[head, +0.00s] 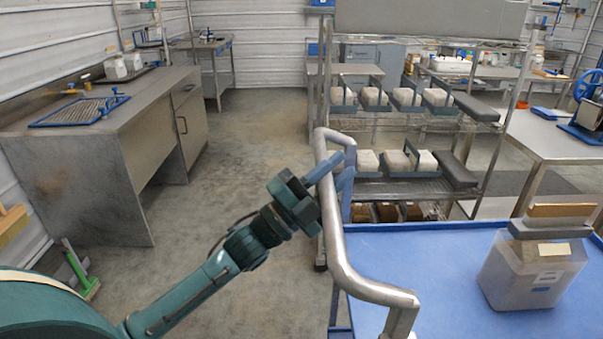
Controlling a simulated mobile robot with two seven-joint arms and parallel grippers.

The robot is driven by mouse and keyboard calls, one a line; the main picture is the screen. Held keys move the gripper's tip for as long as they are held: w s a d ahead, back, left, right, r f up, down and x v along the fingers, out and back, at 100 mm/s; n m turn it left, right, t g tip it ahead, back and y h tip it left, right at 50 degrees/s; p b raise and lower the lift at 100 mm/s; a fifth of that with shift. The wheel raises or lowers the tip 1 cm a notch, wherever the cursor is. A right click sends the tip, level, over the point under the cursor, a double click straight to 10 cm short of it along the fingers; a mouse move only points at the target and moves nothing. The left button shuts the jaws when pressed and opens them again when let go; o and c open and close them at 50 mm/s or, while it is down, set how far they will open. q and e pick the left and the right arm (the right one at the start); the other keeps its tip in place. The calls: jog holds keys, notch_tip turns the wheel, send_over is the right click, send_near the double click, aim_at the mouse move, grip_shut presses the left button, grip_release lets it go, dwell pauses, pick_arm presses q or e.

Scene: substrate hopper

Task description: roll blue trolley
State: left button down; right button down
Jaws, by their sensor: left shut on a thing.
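The blue trolley (425,265) fills the lower right of the head view, with a flat blue top. Its grey tubular push handle (340,258) runs along the trolley's left side. My left gripper (338,171), on a teal arm from the lower left, is shut on the far part of this handle, with its blue fingers at the tube. The exact finger contact is partly hidden. My right gripper is not in view.
A translucent bag-like container (528,270) with a dark clamp stands on the trolley top. A metal rack (400,187) with several white-filled bags stands just beyond the trolley. A steel bench (75,140) is at left. The concrete floor (255,130) between is clear.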

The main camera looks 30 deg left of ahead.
pick_arm(q)
jog(key=w+d, duration=0.4)
jog(key=d, duration=0.4)
jog(key=shift+w+d+b, duration=0.35)
jog(key=shift+w+b, duration=0.05)
jog(key=shift+b, duration=0.05)
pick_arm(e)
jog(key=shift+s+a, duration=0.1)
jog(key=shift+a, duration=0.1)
pick_arm(q)
jog(key=c, duration=1.7)
grip_release()
jog(key=o, duration=0.3)
jog(key=shift+w+d, duration=0.15)
jog(key=shift+d, duration=0.05)
jog(key=shift+o, duration=1)
jog(key=shift+a, duration=0.1)
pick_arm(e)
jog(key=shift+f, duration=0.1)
